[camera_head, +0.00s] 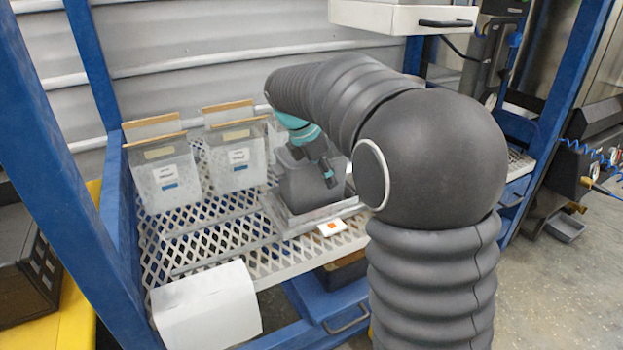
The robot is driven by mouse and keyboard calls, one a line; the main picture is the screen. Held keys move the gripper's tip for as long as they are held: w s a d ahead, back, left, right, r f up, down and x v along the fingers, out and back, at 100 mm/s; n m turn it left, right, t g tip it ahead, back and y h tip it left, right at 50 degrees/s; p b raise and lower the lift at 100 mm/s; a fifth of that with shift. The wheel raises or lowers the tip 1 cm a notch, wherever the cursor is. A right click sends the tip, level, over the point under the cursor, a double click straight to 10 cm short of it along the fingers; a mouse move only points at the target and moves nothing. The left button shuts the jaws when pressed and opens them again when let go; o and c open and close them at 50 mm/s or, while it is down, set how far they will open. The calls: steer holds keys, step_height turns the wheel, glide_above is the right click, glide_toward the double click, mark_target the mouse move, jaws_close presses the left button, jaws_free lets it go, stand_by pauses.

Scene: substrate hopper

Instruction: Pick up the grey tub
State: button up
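The grey tub (310,188) is a dark grey box, standing upright on a flat grey tray or base (278,213) on the perforated shelf. My gripper (322,168) is at the tub's top, at its front right side. One dark finger shows against the tub's front face. The other finger is hidden, so I cannot tell whether the gripper is open or shut on the tub's wall. My dark ribbed arm covers the area right of the tub.
Clear, labelled bags (165,178) with wooden top bars stand left of the tub. A white box or sheet (207,305) hangs at the shelf's front. A small white card with an orange mark (332,228) lies before the tub. Blue posts (52,135) frame the shelf.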

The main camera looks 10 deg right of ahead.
stand_by(0.3)
jaws_close()
steer(key=shift+b, duration=0.3)
step_height(320, 180, up, 5)
steer(key=shift+p, duration=0.9)
steer(key=s+d+r+p, duration=0.1)
steer(key=s+d+r, duration=0.5)
steer(key=d, duration=0.4)
steer(key=shift+r+p, duration=0.25)
steer(key=shift+p, duration=0.05)
steer(key=shift+s, duration=0.2)
